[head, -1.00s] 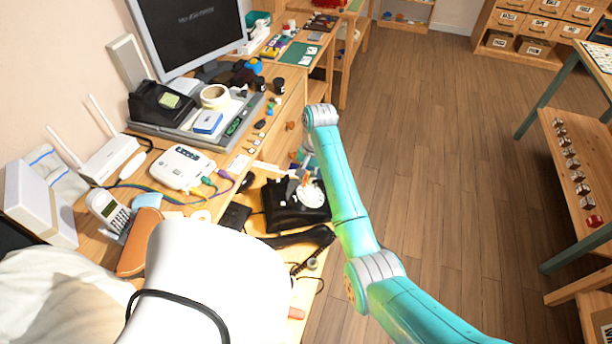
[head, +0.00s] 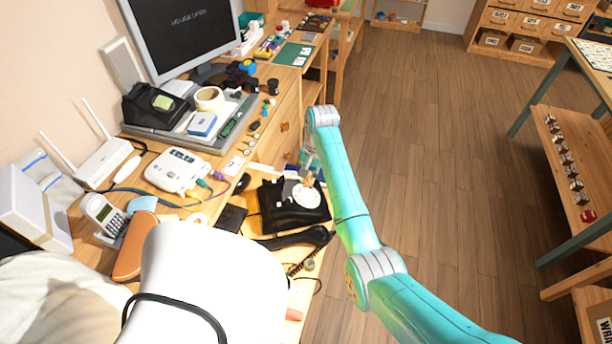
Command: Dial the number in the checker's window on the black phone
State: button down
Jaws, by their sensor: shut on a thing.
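The black phone (head: 272,217) sits on a low pull-out surface beside the desk, its round white dial (head: 306,198) facing up. Its handset (head: 290,240) lies off the body, on the near side. My gripper (head: 308,181) is at the far edge of the dial, pointing down. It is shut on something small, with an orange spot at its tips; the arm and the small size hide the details. A white box with a dark display strip (head: 183,155) and coloured cables stands on the desk. I cannot read its display or tell whether it is the checker.
A cordless phone (head: 103,214), a router (head: 103,162) and a monitor (head: 185,35) stand on the desk. A dark pad (head: 231,217) lies left of the black phone. A white rounded form (head: 205,285) blocks the near view. The wooden floor (head: 430,170) to the right is clear.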

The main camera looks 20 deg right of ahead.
jog(key=shift+d, duration=0.1)
jog(key=shift+s+d+f, duration=0.1)
jog(key=shift+d+f, duration=0.05)
jog(key=shift+d, duration=0.05)
dwell(0.4)
jog(key=shift+d+r, duration=0.35)
jog(key=shift+r, duration=0.5)
